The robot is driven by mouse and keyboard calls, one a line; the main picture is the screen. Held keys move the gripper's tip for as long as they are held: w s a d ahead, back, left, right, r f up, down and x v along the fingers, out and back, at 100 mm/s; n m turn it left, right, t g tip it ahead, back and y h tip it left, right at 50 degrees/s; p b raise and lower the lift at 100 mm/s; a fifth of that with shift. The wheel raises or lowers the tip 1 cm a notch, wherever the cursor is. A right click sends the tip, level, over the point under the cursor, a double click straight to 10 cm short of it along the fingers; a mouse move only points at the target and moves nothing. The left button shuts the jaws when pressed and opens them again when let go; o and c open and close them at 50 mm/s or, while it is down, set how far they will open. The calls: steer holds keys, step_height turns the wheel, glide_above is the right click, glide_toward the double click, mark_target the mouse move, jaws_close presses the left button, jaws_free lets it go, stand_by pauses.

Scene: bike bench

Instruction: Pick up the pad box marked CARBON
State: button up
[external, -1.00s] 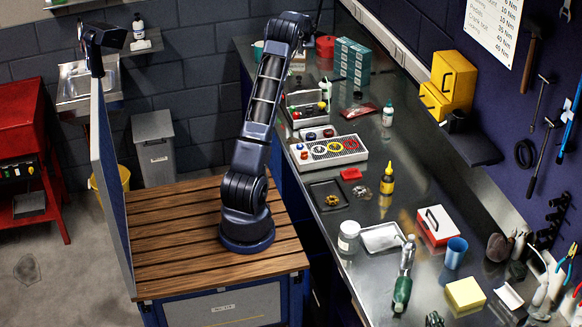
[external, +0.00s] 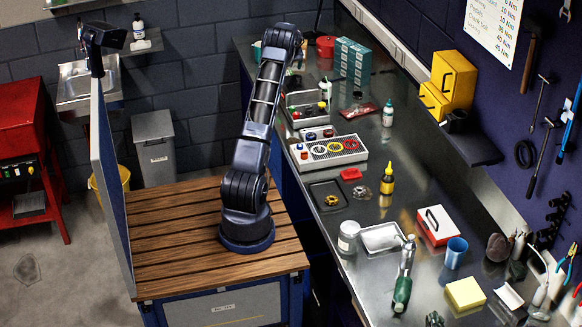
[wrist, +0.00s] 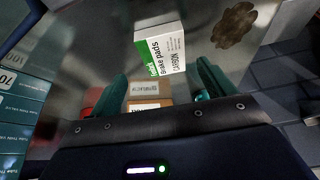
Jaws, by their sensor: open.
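The pad box marked CARBON (wrist: 172,50) is white and green and shows in the upper middle of the wrist view, its lettering turned sideways. It sits on the grey metal surface. My gripper (wrist: 163,72) is open, with one teal finger at the left and one at the right. The box lies in line with the gap, mostly beyond the fingertips, and nothing is gripped. A brown-orange box (wrist: 146,106) with a label shows nearer, between the fingers and partly hidden by the gripper body. In the external view my arm hides my gripper, and I cannot make out the CARBON box.
Stacked teal tube boxes (wrist: 25,110) stand close at the left in the wrist view; they are also at the bench's far end (external: 352,62). A red container (external: 325,46) is beside them. A dark brown patch (wrist: 234,24) is right of the CARBON box.

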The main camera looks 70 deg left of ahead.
steer(key=x, duration=0.4)
steer(key=shift+s+f, duration=0.25)
steer(key=shift+f, duration=0.05)
steer(key=c, duration=1.1)
